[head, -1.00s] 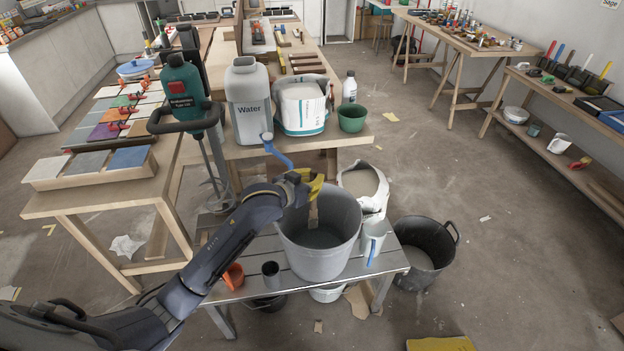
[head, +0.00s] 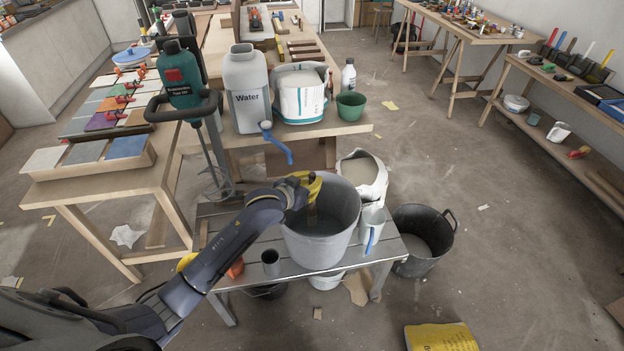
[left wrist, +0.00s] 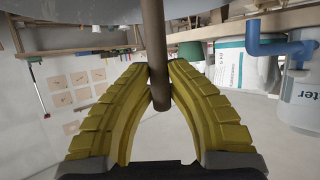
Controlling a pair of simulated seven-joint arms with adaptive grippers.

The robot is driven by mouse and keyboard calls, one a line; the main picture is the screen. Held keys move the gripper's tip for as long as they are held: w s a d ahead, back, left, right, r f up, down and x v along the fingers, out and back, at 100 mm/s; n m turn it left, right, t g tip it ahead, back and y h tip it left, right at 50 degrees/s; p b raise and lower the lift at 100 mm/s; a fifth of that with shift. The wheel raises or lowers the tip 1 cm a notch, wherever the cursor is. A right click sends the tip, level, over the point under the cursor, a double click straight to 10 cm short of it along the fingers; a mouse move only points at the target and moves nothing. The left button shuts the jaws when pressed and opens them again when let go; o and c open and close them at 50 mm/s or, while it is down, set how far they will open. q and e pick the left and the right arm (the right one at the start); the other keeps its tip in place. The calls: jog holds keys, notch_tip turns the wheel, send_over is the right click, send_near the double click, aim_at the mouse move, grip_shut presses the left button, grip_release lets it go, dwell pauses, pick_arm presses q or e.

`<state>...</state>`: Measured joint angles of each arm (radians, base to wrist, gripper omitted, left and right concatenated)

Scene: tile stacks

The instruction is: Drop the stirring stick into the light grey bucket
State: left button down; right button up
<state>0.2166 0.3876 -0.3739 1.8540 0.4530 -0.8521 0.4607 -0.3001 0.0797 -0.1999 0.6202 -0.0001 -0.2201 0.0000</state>
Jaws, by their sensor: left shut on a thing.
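The light grey bucket (head: 322,250) stands upright on a grey slatted bench and contains grey material. My left gripper (head: 314,190), with yellow fingers, is over the bucket's far left rim area. It is shut on the brown stirring stick (head: 312,212), which hangs down inside the bucket's opening in the head view. How deep its lower end reaches is hard to tell. In the left wrist view, the yellow fingertips (left wrist: 160,80) pinch the round stick (left wrist: 154,35) near one end. My right gripper is not in view.
A light jug with a blue handle (head: 371,236) and an open bag (head: 363,178) stand right of the bucket. A dark cup (head: 270,262) is at its left. A black tub (head: 424,240) stands on the floor. A mixer (head: 184,85) and water canister (head: 247,95) stand behind.

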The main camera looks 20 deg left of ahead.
pick_arm(q)
jog(key=c, duration=1.3)
grip_release()
jog(key=shift+v, duration=6)
